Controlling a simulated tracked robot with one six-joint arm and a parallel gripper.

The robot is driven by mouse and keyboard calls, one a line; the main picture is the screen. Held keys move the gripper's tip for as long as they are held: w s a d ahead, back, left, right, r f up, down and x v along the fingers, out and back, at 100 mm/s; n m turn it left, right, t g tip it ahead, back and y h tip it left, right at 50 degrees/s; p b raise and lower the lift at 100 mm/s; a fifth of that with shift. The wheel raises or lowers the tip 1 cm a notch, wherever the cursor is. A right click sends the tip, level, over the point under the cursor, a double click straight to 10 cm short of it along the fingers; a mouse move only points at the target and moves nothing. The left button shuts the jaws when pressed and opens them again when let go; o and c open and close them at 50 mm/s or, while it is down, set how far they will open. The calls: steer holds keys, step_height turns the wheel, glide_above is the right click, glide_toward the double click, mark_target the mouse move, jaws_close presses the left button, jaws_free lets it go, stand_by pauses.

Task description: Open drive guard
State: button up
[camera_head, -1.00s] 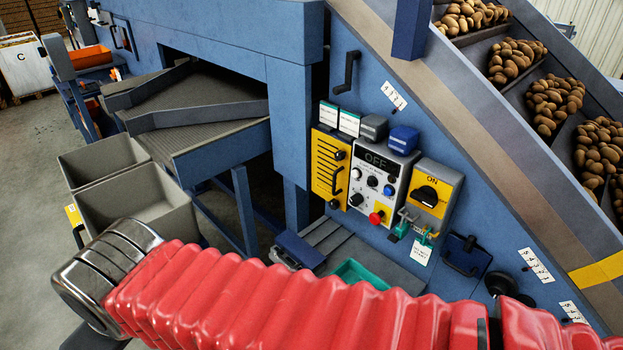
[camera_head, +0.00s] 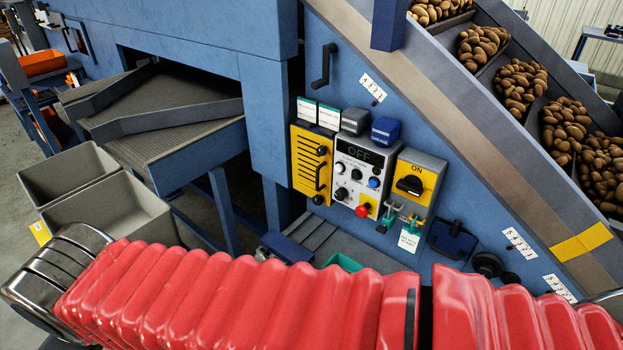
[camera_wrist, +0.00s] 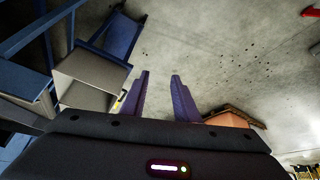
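The drive guard appears to be the yellow slotted panel (camera_head: 311,161) on the blue machine in the head view. It lies flat against the machine, looks shut, and has a black handle (camera_head: 320,177) on its right side and a dark round knob (camera_head: 318,200) at its lower edge. My gripper (camera_wrist: 159,75) shows in the wrist view with its two purple fingers apart and nothing between them. It points over the concrete floor, away from the guard. The guard is not in the wrist view, and my gripper is not visible in the head view.
Right of the guard are a control box (camera_head: 361,175) reading OFF and a yellow ON switch (camera_head: 413,185). Grey bins (camera_head: 112,213) stand at left, also in the wrist view (camera_wrist: 90,80). A potato conveyor slopes at right. My red-sleeved arm crosses the foreground.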

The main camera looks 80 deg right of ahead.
steer(key=s+d+f+n+g+h, duration=0.2)
steer(key=d+f+n+g+h, duration=0.1)
steer(key=d, duration=1.4)
steer(key=s+d+f+n+g+h, duration=0.2)
steer(key=d+f+n+g+h, duration=0.2)
steer(key=d, duration=1.3)
steer(key=s+d+f+n+g+h, duration=0.3)
steer(key=d+f+g+h, duration=0.3)
steer(key=d, duration=1.1)
steer(key=n+g+h, duration=0.1)
steer(key=g, duration=0.1)
steer(key=shift+g, duration=0.3)
steer(key=x, duration=1.3)
steer(key=shift+s+d, duration=0.25)
steer(key=shift+d, duration=0.05)
steer(key=shift+c, duration=0.5)
jaws_close()
